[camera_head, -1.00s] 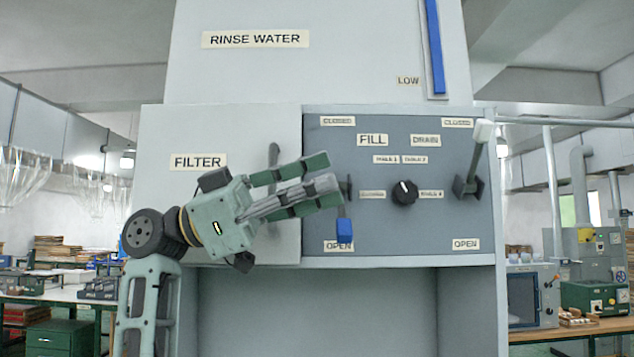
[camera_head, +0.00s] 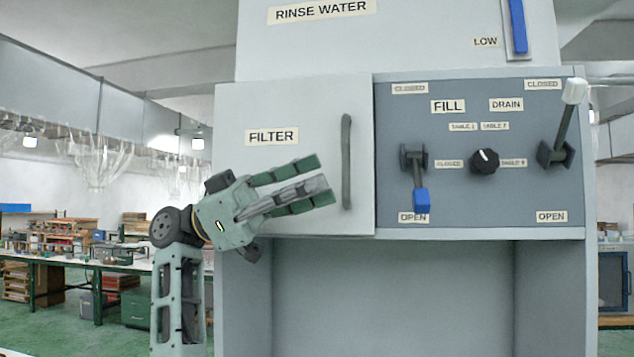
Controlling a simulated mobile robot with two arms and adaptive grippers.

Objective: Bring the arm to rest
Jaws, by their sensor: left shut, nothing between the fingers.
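My left gripper (camera_head: 325,180) is in front of the lower part of the filter door, its fingers pointing right. It is shut with nothing in it. Its fingertips lie just left of the dark door handle (camera_head: 346,162) in the picture; I cannot tell the gap in depth. The fill lever (camera_head: 420,185) with the blue grip points down by its OPEN label, clear of my gripper. The drain lever (camera_head: 565,125) with the white grip points up toward its CLOSED label. My right gripper does not show.
The filter door (camera_head: 290,115) is closed on the rinse water cabinet. A black selector knob (camera_head: 484,161) sits between the levers on the grey panel (camera_head: 470,210). Workbenches (camera_head: 95,262) with boxes stand far behind on the left. An open recess lies under the panel.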

